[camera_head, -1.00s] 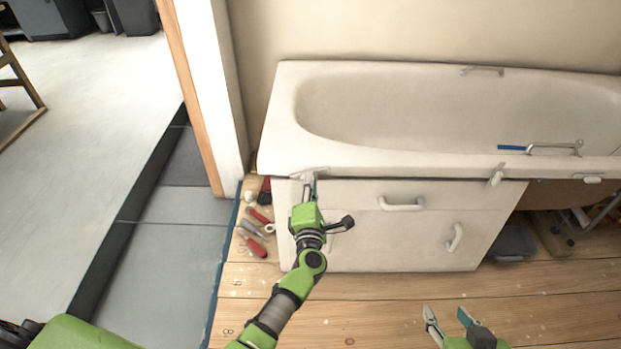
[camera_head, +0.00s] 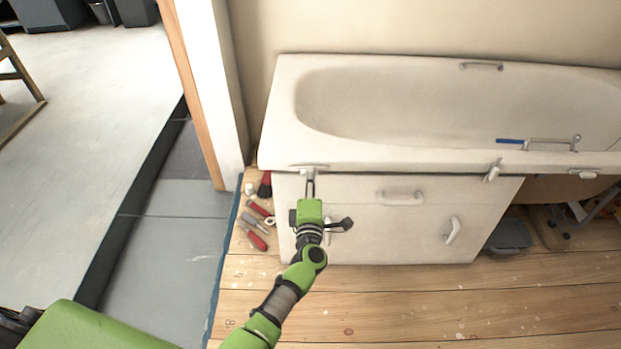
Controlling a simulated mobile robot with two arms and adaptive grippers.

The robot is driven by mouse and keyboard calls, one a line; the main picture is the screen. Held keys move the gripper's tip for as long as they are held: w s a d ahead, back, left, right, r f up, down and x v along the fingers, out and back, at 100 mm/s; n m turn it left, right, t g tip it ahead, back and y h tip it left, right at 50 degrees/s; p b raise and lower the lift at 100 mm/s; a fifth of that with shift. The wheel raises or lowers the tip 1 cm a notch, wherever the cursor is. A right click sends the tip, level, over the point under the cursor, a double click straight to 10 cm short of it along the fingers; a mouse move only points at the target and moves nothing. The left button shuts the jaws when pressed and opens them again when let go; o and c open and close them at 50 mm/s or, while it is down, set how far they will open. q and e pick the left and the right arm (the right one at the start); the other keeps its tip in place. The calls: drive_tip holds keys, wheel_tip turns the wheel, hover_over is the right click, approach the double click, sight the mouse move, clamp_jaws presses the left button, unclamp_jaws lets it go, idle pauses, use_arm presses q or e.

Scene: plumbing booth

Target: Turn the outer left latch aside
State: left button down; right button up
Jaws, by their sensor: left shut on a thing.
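The outer left latch (camera_head: 307,173) is a small pale piece under the rim at the left end of the white bathtub (camera_head: 285,150), above the front panel (camera_head: 375,242). My left gripper (camera_head: 310,186) reaches up to it from below and is shut on it. The fingers hide part of the latch, so its exact angle is hard to tell. Another latch (camera_head: 493,170) hangs from the rim further right, near the panel's right end. My right gripper is out of view.
The panel has white handles (camera_head: 401,198). Hand tools (camera_head: 254,240) lie on the wooden floor left of the panel. A blue-handled tool (camera_head: 510,141) lies on the tub's right side. Right of the panel is an open space with a dark container (camera_head: 508,236). The front floor is clear.

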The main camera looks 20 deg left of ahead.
use_arm(q)
drive_tip(key=shift+f, duration=0.1)
drive_tip(key=c, duration=2.1)
unclamp_jaws()
